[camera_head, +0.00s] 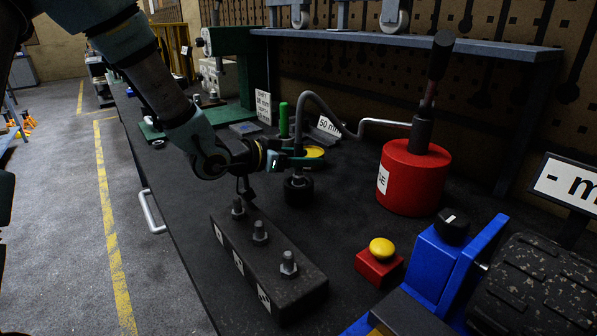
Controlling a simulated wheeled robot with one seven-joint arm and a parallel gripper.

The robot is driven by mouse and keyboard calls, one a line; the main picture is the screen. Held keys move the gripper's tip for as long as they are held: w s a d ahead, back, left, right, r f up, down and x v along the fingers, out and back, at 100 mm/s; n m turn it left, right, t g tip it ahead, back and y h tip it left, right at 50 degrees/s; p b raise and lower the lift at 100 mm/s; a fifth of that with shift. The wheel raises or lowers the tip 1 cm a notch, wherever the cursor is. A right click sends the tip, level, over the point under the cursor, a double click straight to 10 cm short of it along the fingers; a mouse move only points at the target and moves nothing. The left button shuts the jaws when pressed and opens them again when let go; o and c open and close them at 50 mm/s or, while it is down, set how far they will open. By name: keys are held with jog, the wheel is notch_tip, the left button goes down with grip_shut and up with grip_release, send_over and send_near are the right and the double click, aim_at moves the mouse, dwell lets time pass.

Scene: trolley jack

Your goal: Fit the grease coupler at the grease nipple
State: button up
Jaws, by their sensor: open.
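A grey hose (335,118) runs from the red grease pot (408,178) and arches over. It drops upright into a round black base (298,192); its lower end, apparently the coupler, is partly hidden there. My gripper (298,157) is open, with its teal fingers level with the hanging part of the hose. I cannot tell whether the fingers touch it. A dark block (265,262) in front carries three upright metal fittings, likely the nipples: the far one (238,207), the middle one (260,231) and the near one (288,263). My wrist is just above the far one.
A yellow disc (315,153) and a green cylinder (284,120) stand behind my gripper. A red box with a yellow button (381,249) and a blue device (436,268) are at the right. A shelf (420,42) overhangs the back.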

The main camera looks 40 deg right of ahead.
jog(key=shift+d+f, duration=0.2)
jog(key=shift+d, duration=0.5)
jog(key=shift+c, duration=0.3)
grip_shut()
